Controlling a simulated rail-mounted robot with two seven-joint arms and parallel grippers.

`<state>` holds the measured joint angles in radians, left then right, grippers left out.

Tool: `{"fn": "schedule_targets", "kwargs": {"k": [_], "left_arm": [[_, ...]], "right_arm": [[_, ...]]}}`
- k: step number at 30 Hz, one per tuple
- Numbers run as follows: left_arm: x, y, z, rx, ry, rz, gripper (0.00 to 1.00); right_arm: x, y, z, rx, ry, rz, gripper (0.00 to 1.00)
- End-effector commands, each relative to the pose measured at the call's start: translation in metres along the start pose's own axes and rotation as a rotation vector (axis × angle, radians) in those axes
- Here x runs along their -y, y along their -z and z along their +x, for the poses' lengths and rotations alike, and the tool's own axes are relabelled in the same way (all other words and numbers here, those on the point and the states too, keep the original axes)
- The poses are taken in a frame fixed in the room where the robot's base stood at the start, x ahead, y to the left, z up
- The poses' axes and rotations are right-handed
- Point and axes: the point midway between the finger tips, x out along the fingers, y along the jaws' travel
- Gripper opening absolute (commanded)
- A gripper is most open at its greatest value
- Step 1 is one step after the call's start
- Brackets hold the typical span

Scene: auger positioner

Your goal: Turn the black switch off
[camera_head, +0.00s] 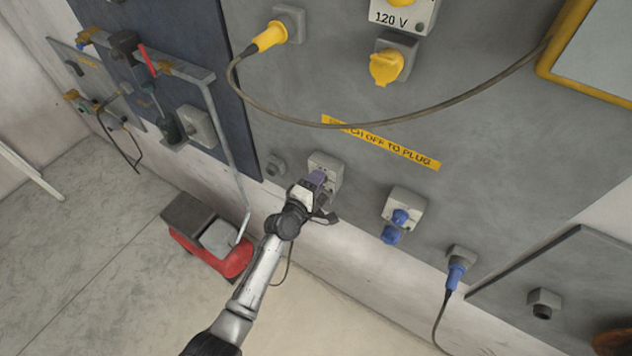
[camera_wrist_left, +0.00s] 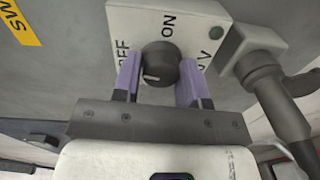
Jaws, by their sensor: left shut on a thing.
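The black switch (camera_wrist_left: 158,66) is a round knob on a light grey box (camera_wrist_left: 200,18) marked OFF at the left and ON at the top in the left wrist view. A short white mark shows low on the left side of its face. My left gripper (camera_wrist_left: 160,80) has its two purple fingers on either side of the knob and is shut on it. In the head view my left gripper (camera_head: 317,181) reaches the box (camera_head: 328,166) on the grey wall panel and hides the knob. My right gripper is not in view.
A grey plug with a cable (camera_wrist_left: 264,78) sits close to the right of my fingers. Right along the panel are a box with a blue socket (camera_head: 405,204) and a blue plug (camera_head: 456,274). A yellow-plugged cable (camera_head: 390,121) hangs above. A red machine (camera_head: 236,262) stands below left.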

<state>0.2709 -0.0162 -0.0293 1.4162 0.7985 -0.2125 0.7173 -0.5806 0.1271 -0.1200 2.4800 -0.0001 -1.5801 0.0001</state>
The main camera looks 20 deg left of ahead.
Motion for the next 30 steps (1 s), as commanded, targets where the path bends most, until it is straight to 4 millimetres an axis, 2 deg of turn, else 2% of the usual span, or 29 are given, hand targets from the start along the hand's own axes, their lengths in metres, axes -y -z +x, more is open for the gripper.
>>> {"fn": "schedule_targets", "kwargs": {"k": [12, 30], "left_arm": [[0.0042, 0.0004, -0.0006, 0.006, 0.008, -0.191, 0.15], [0.0052, 0.0002, -0.0007, 0.007, 0.010, -0.227, 0.15]], "right_arm": [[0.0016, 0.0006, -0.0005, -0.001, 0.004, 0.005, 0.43], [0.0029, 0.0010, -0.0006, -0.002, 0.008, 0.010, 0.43]]}}
